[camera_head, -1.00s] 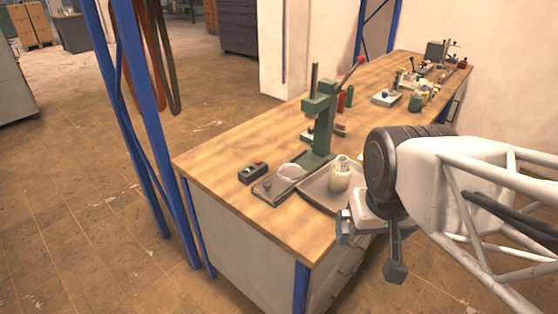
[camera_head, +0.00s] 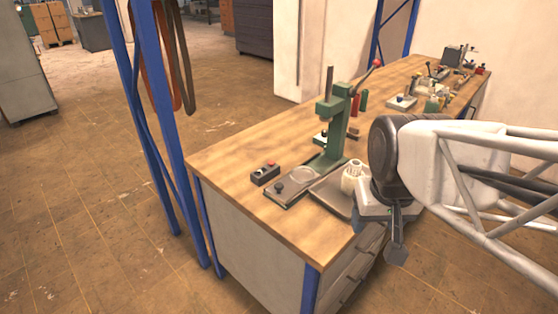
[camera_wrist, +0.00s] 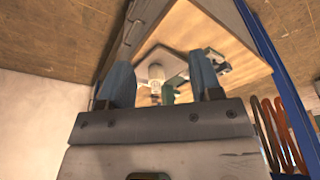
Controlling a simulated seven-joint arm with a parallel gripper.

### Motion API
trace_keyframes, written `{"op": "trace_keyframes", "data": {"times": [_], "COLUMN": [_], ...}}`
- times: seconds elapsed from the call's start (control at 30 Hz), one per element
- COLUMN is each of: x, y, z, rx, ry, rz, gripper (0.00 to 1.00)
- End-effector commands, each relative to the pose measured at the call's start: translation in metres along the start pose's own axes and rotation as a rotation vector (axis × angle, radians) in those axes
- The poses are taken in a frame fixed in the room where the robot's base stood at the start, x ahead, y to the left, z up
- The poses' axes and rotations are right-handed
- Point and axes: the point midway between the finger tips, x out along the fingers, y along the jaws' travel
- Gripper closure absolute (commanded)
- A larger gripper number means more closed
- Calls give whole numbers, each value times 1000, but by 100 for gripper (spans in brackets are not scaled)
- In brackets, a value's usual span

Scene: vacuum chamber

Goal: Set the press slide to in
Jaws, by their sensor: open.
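A green press (camera_head: 333,118) with a red-tipped lever stands on the wooden bench. Its slide (camera_head: 291,188) is a flat grey plate reaching toward the bench's front edge. The slide bears a pale round disc (camera_head: 303,175) and a dark knob (camera_head: 279,187) at its near end. The disc lies in front of the press column, not under the ram. My gripper (camera_head: 378,228) is at the bench's front edge, right of the slide and apart from it. In the wrist view my gripper (camera_wrist: 162,82) is open, with nothing between its two bluish fingers.
A grey tray (camera_head: 333,197) with a cream container (camera_head: 351,176) lies between the slide and my gripper. A dark control box (camera_head: 265,174) sits left of the slide. Fixtures (camera_head: 430,92) stand farther back. A blue post (camera_head: 182,150) rises left of the bench.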

Motion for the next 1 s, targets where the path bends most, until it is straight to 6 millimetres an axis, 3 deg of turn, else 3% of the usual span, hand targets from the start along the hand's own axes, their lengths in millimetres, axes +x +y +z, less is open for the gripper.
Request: {"op": "trace_keyframes", "data": {"times": [0.53, 1.0], "x": [26, 70], "y": [-31, -68], "z": [-103, -187], "rx": [-7, -10], "ry": [-61, -113], "rz": [-10, -13], "gripper": [41, 41]}}
